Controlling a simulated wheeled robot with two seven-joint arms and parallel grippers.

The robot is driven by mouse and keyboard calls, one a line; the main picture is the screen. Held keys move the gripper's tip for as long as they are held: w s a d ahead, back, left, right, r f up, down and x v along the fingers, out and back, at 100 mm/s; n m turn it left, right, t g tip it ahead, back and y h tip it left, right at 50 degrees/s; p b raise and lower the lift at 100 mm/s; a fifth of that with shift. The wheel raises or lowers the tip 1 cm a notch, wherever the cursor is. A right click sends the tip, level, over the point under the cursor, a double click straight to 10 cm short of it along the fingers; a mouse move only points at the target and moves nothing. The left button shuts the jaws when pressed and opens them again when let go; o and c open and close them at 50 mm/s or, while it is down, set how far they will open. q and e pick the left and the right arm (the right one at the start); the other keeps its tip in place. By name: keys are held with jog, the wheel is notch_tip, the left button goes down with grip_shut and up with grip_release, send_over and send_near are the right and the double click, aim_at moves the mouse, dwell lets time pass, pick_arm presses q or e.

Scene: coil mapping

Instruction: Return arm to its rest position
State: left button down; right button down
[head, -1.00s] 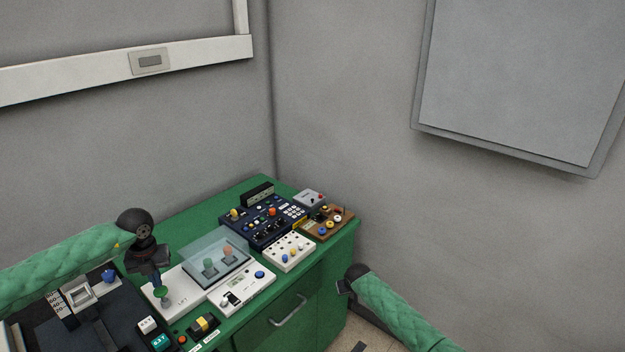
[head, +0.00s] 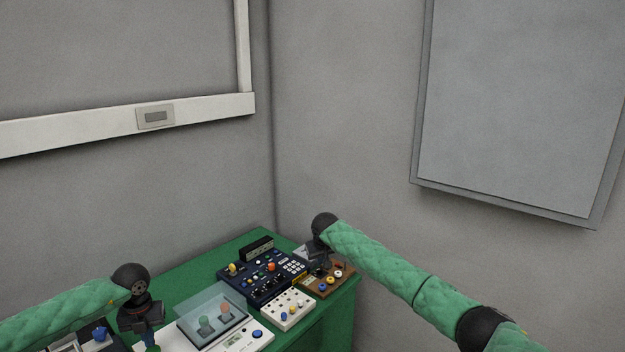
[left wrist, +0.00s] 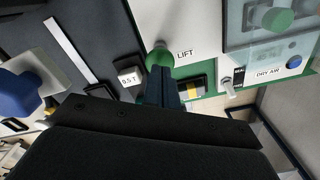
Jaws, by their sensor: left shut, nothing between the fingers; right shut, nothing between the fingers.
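My left gripper (head: 148,338) is at the lower left in the head view, pointing down by the white panel (head: 187,338). In the left wrist view its dark fingers (left wrist: 162,88) are closed together, empty, next to the green knob (left wrist: 160,54) beside the LIFT label. I cannot tell if they touch the knob. My right arm reaches in from the lower right. Its black gripper (head: 322,262) hangs at the right end of the green desk, partly hiding the brown box (head: 340,279) with coloured knobs. It looks shut and empty; its height above the box is unclear.
The green desk (head: 205,272) carries a dark blue console (head: 262,289), a clear cover (head: 210,312) over two knobs, and a small white box (head: 290,308). Grey walls stand close behind. A framed grey panel (head: 520,100) hangs at right.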

jog(key=s+a+r+n+g, duration=0.1)
jog(key=s+a+r, duration=0.3)
jog(key=a, duration=0.5)
jog(key=s+a+r+n+g, duration=0.15)
jog(key=s+a+r, duration=0.3)
jog(key=a, duration=0.45)
jog(key=s+a+r+n+g, duration=0.1)
jog(key=s+a+n+g, duration=0.1)
jog(key=s+a, duration=1.1)
jog(key=shift+s+a+r+n+g+h, duration=0.25)
jog(key=shift+s+a+n+g+h, duration=0.1)
jog(key=shift+s+n, duration=0.3)
